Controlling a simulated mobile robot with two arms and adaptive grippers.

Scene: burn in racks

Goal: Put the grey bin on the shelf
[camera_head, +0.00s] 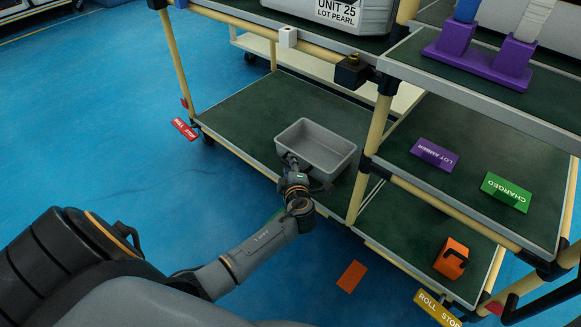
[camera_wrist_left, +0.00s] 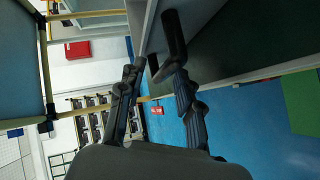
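The grey bin (camera_head: 328,146) is an empty, open-topped box. In the head view it is upright over the green lower shelf (camera_head: 245,110) of the cart, close to the front post. My left gripper (camera_head: 291,164) is at the bin's near side. In the left wrist view, my gripper's fingers (camera_wrist_left: 158,72) come together around a dark piece, apparently a handle, at the bin's light grey wall (camera_wrist_left: 142,22). The exact contact is partly hidden. I cannot tell whether the bin rests on the shelf or is just clear of it. My right gripper is not in view.
The upper shelf holds a grey unit (camera_head: 345,15) labelled UNIT 25. A neighbouring rack has a purple holder (camera_head: 478,55), a purple sign (camera_head: 434,154) and a green sign (camera_head: 506,191). An orange block (camera_head: 451,258) sits low right. Blue floor (camera_head: 90,130) is clear at left.

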